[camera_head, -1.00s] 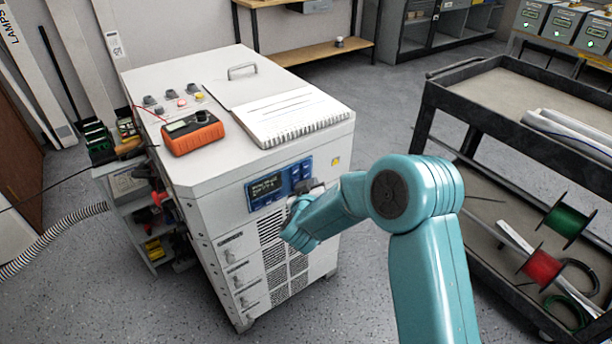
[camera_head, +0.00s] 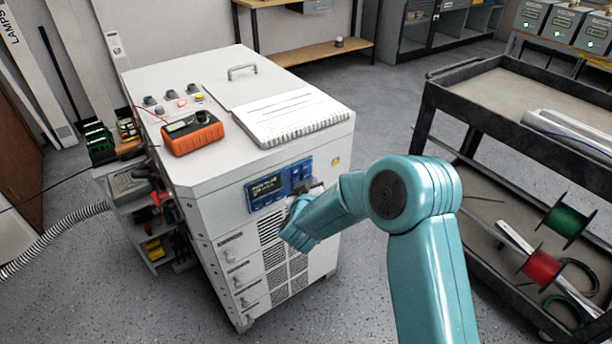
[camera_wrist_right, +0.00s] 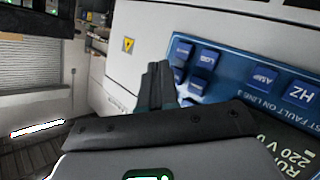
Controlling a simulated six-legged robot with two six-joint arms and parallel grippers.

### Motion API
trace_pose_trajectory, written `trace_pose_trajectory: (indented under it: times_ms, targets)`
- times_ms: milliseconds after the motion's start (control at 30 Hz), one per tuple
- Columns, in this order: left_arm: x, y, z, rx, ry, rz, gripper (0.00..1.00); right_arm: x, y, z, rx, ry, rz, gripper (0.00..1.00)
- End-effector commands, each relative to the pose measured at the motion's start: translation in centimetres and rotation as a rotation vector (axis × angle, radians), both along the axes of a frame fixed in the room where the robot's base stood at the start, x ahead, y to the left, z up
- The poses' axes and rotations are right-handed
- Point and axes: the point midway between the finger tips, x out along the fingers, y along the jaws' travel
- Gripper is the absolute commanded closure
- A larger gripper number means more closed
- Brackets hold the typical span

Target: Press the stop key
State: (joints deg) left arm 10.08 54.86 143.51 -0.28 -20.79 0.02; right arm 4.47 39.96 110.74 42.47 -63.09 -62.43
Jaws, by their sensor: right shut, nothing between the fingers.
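The blue control panel (camera_head: 276,185) is on the upper front of the white cabinet (camera_head: 180,80). It has a dark display (camera_head: 266,187) and several blue keys. In the right wrist view the panel (camera_wrist_right: 240,50) shows keys reading LOG (camera_wrist_right: 208,57), AMP (camera_wrist_right: 262,77) and HZ (camera_wrist_right: 301,92); part of the display (camera_wrist_right: 290,150) reads "220 V". I cannot read a stop label; the fingers cover part of the keys. My right gripper (camera_head: 314,188) is shut and empty. Its fingertips (camera_wrist_right: 160,68) are at the key cluster; I cannot tell whether they touch. My left gripper is not in view.
An orange meter (camera_head: 192,133) and a spiral notebook (camera_head: 292,117) lie on the cabinet top. A dark cart (camera_head: 470,95) with wire spools stands at right. A ribbed hose (camera_head: 55,238) lies at left. Floor between cabinet and cart is clear.

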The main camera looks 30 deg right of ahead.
Motion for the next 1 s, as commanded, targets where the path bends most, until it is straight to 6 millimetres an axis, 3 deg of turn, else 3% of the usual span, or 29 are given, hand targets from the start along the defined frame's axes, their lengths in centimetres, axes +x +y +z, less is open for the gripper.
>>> trace_pose_trajectory:
  times_ms: [1000]
  targets:
    - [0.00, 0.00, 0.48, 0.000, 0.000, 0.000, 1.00, 1.16, 0.10, 0.03, -0.001, 0.001, 0.000, 1.00]
